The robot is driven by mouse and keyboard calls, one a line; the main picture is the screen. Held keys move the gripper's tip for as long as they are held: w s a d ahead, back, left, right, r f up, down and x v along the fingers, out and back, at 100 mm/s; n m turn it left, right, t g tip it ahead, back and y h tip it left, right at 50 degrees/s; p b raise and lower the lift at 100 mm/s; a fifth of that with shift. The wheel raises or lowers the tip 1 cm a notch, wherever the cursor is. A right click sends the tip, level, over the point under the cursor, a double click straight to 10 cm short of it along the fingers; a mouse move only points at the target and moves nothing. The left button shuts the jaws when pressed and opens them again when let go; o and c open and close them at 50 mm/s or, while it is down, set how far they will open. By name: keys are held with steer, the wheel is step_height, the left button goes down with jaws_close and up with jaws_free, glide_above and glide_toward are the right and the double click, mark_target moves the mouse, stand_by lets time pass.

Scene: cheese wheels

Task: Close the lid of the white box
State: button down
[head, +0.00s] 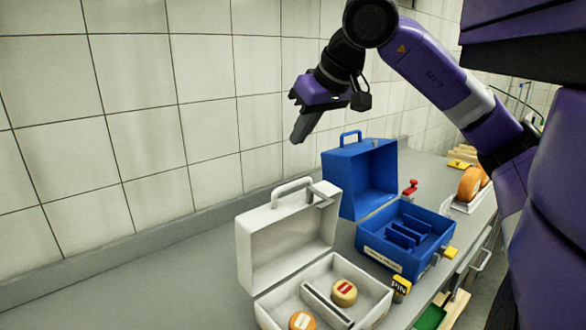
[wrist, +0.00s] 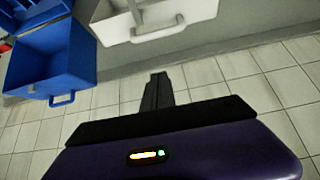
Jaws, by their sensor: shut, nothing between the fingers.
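The white box (head: 372,299) stands open on the grey counter in the head view. Its lid (head: 290,238) is raised upright at the back, with a handle on top. Two small cheese wheels lie inside: one with a red label (head: 344,292) right of the divider, an orange one (head: 303,320) left of it. My gripper (head: 299,139) is shut and empty, in the air above and behind the lid, not touching it. In the wrist view my gripper's fingers (wrist: 157,82) are together, and the white lid (wrist: 150,22) with its handle shows at the top.
An open blue box (head: 398,241) with dividers stands right of the white box, its lid (head: 362,180) raised. A small yellow-black block (head: 401,287) sits between them. A tiled wall (head: 140,130) runs behind the counter. The counter left of the white box is clear.

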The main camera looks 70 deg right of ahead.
steer(key=p, duration=0.2)
glide_above(290, 196)
steer(key=w+d, duration=0.1)
steer(key=w, duration=0.1)
step_height(290, 196, down, 7)
steer(key=shift+s+a+f+p, duration=0.25)
steer(key=shift+s+f+p, duration=0.15)
steer(key=shift+s+p, duration=0.1)
steer(key=shift+s+a+f+p, duration=0.25)
steer(key=shift+s+f+p, duration=0.15)
steer(key=shift+s, duration=0.1)
steer(key=shift+s+a+f, duration=0.3)
steer(key=shift+s, duration=0.2)
steer(key=shift+f, duration=0.1)
